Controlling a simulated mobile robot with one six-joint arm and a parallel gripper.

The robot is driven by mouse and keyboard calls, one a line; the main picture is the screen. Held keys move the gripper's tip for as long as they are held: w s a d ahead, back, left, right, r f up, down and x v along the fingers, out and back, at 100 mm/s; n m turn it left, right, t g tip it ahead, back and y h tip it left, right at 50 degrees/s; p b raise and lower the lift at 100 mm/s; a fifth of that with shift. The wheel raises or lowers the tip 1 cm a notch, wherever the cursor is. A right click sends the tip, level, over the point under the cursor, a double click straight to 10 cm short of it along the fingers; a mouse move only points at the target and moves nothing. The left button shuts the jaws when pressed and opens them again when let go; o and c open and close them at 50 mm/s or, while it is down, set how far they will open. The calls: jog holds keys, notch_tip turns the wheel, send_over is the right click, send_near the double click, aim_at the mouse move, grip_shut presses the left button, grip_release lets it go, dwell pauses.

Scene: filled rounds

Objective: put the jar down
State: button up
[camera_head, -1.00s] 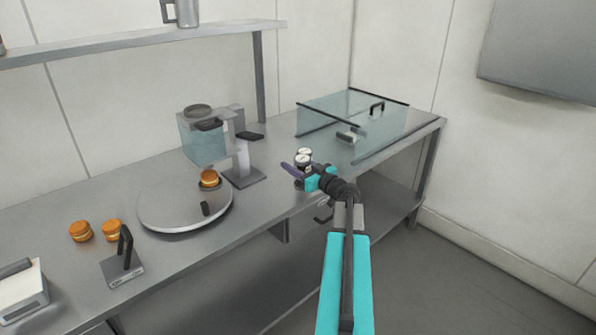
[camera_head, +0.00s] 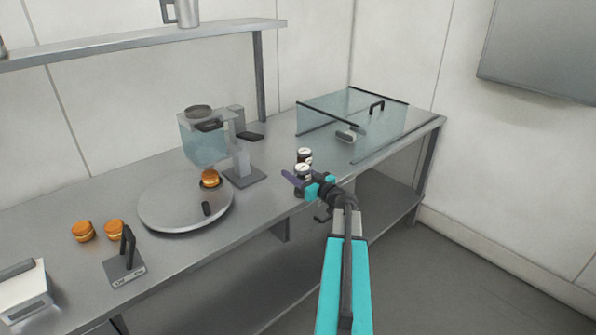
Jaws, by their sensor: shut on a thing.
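A small jar with a white top and dark body (camera_head: 302,170) is between the fingers of my gripper (camera_head: 298,184), near the front edge of the steel counter. My gripper is shut on it, and the jar looks upright. The fingers and the wrist hide part of its lower side, so I cannot tell whether its base touches the counter. A second, similar jar (camera_head: 305,155) stands just behind it on the counter.
A glass-sided case (camera_head: 375,117) stands to the right. A dispenser with a clear tank (camera_head: 205,146) and a round plate (camera_head: 165,211) with a filled round (camera_head: 210,178) are left. The counter (camera_head: 275,160) is bare between dispenser and jars.

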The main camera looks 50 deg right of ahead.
jog(key=shift+f+b, duration=0.1)
jog(key=shift+b, duration=0.25)
jog(key=o, duration=1.2)
jog(key=shift+r+p, duration=0.2)
jog(key=shift+p, duration=0.2)
jog(key=s+b, duration=0.4)
jog(key=s, duration=0.8)
jog(key=shift+a, duration=0.4)
jog(key=shift+f, duration=0.1)
